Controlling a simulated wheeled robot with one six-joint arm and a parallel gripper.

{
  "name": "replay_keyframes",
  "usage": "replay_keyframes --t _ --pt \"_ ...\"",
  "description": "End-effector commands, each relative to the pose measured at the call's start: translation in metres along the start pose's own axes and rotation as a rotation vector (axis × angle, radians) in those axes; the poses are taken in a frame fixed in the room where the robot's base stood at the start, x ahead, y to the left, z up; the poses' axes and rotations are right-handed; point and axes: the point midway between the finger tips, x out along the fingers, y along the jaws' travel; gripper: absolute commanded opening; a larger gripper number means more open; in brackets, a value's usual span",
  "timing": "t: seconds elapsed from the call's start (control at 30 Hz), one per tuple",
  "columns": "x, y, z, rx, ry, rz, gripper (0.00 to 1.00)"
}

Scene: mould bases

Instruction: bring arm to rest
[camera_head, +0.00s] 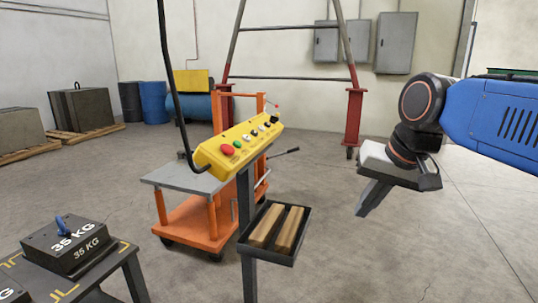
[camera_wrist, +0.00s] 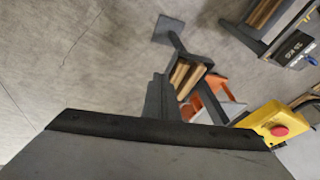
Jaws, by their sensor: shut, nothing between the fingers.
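My gripper (camera_head: 368,200) hangs at the right in the head view, at the end of my blue arm. Its grey fingers point down and to the left, shut and empty, in the air over open floor. It is to the right of the yellow control box and the stand's tray, apart from both. In the wrist view the shut fingers (camera_wrist: 158,98) show beyond a dark edge, and the grey body of my gripper fills the bottom of that view.
A yellow control box (camera_head: 238,148) with coloured buttons stands on a post, a black tray (camera_head: 268,258) of wooden bars below it. Behind is an orange lift cart (camera_head: 190,218). A black 35 KG block (camera_head: 68,248) sits on a table at left. Floor at right is clear.

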Motion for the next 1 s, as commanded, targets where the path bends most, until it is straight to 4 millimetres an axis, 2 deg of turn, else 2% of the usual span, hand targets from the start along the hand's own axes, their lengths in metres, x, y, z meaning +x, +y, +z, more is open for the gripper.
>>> replay_keyframes --t 0.03,0.1,0.3,0.5,0.63,1.0 --pt "0.01 0.02 0.018 -0.016 0.01 0.022 0.0" --pt "0.024 0.044 0.041 -0.05 0.021 0.05 0.0" --pt "0.066 0.104 0.106 -0.142 0.04 0.126 0.0" --pt "0.095 0.137 0.147 -0.206 0.042 0.172 0.0" --pt "0.101 0.144 0.156 -0.22 0.044 0.183 0.0" --pt "0.101 0.144 0.156 -0.22 0.044 0.183 0.0"
